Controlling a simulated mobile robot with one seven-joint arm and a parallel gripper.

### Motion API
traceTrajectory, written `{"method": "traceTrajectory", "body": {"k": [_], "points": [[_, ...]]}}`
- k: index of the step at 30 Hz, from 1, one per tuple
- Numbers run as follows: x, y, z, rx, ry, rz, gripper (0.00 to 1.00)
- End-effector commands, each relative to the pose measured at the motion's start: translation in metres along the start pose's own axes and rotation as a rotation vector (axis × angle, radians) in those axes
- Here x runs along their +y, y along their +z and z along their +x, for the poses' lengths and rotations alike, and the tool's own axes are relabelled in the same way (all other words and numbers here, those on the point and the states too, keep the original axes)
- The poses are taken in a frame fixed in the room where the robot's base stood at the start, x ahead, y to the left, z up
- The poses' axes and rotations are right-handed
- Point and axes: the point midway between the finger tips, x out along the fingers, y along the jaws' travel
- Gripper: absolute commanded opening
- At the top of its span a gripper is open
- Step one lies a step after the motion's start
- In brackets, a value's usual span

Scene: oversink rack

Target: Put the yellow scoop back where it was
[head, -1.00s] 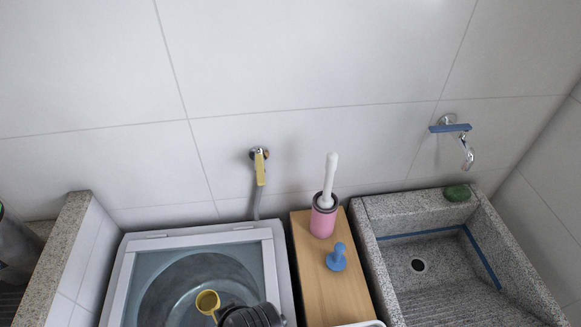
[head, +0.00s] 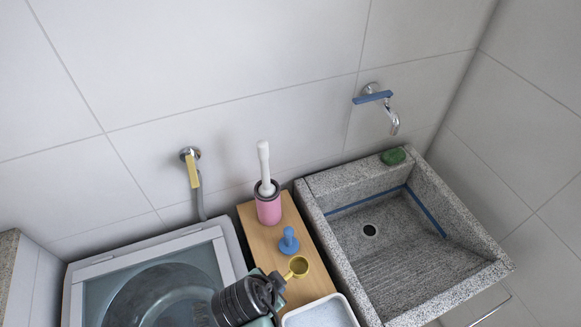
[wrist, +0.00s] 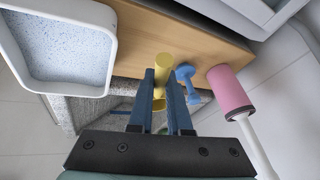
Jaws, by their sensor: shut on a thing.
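The yellow scoop (head: 298,266) is in my gripper (head: 275,287), over the right part of the wooden board in the head view. In the wrist view the yellow scoop (wrist: 163,63) shows between the two dark fingers of my gripper (wrist: 161,85), which are shut on it. The wooden board (head: 262,240) lies beneath or behind the scoop; I cannot tell whether they touch. A white tray of pale blue powder (head: 340,296) stands at the board's near end. It also shows at the upper left of the wrist view (wrist: 107,50).
A blue knobbed object (head: 289,241) and a pink holder with a white-handled brush (head: 267,207) stand on the board close to the scoop. The washing machine (head: 228,255) is at left, the stone sink (head: 478,276) at right. Some board between the blue object and tray looks bare.

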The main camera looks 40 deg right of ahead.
Motion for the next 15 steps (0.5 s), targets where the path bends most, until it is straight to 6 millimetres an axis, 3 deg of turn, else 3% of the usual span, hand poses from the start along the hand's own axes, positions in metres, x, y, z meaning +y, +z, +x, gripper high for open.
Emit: {"method": "traceTrajectory", "body": {"k": [6,15], "points": [[0.009,0.015,0.034,-0.001,0.005,0.001,0.0],[0.015,0.027,0.063,-0.001,0.003,-0.001,0.0]]}}
